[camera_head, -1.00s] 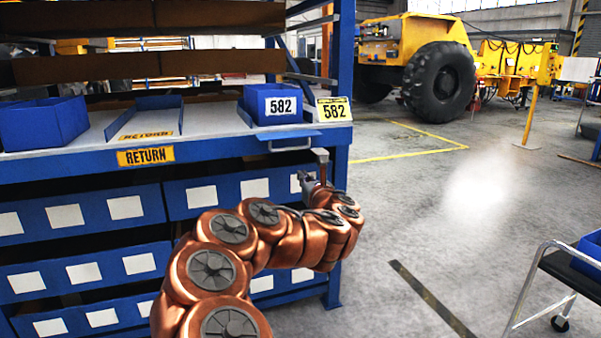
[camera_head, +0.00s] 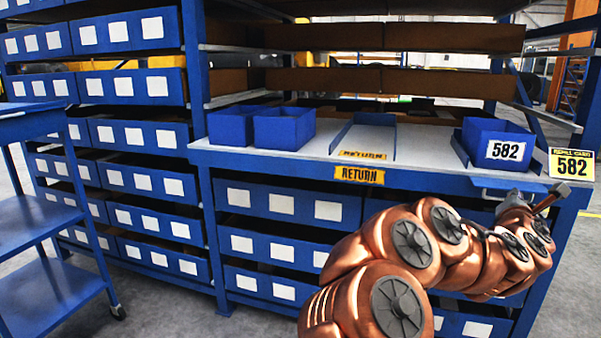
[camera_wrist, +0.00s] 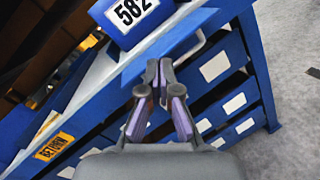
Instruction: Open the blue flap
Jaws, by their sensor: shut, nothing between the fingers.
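A blue flap (camera_head: 508,184) with a bar handle sits at the front edge of the bench, below the blue bin labelled 582 (camera_head: 505,150). In the wrist view the pale handle (camera_wrist: 191,48) is just beyond and right of my fingertips, below the bin (camera_wrist: 128,15). My gripper (camera_head: 556,194) is at the right end of the bench front, beside the flap. It also shows in the wrist view (camera_wrist: 159,74), its fingertips together and empty. I cannot tell whether it touches the handle. My arm hides part of the drawers below.
A yellow 582 card (camera_head: 571,164) is on the right post. RETURN labels (camera_head: 360,175) mark the bench edge and an open blue tray (camera_head: 362,137). Two blue bins (camera_head: 283,127) stand left. A blue cart (camera_head: 45,215) is at far left. Floor shows at right.

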